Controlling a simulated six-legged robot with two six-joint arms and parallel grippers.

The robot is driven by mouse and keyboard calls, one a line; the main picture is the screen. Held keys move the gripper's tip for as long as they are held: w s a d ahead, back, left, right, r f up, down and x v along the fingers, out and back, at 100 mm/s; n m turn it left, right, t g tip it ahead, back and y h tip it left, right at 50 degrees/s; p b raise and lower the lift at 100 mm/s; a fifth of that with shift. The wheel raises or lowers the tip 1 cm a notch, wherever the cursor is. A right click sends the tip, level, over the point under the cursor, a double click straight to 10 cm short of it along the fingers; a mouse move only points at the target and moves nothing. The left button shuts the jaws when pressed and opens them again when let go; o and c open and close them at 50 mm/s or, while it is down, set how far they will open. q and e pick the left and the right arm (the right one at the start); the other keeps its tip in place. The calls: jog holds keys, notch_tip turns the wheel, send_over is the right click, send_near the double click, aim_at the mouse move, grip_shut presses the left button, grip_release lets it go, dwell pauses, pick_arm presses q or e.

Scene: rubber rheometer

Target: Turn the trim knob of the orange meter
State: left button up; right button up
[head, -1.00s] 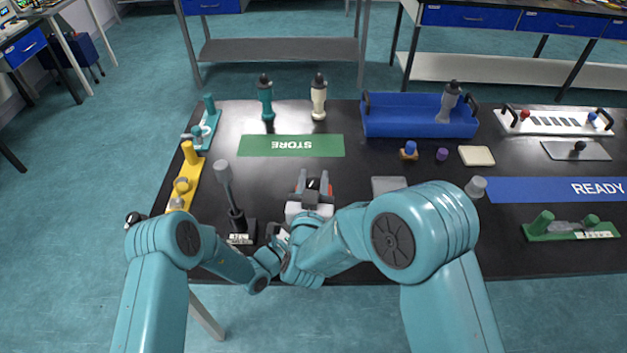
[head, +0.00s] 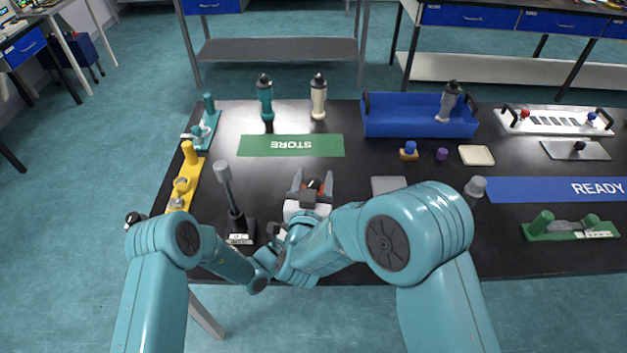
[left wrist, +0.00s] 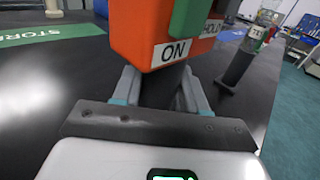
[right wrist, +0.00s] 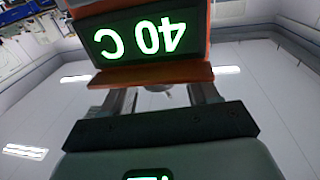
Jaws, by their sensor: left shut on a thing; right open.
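The orange meter (left wrist: 140,25) shows large in the left wrist view, with an ON label, a HOLD label and a green part (left wrist: 187,17). My left gripper (left wrist: 158,95) is shut on its dark handle (left wrist: 160,88). In the right wrist view the meter's display (right wrist: 148,40) reads 40 C upside down above an orange edge. My right gripper (head: 313,178) is open in the head view, its fingers either side of a small orange part and a dark knob. I cannot tell whether they touch the knob. My right arm and gripper hide most of the meter there.
Yellow (head: 184,185) and teal (head: 207,128) fixtures line the left edge. The green STORE mat (head: 255,146) lies behind, and a blue tray (head: 400,126) stands at the back.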

aim_at(313, 182)
pick_arm(q)
jog(key=shift+f, duration=0.1)
pick_arm(e)
notch_tip(313, 182, up, 10)
jog(key=shift+f, duration=0.1)
dwell(3.1)
pick_arm(q)
jog(key=o, duration=1.3)
jog(key=shift+c, duration=0.2)
jog(key=v, duration=1.2)
pick_arm(e)
jog(key=shift+s, duration=0.1)
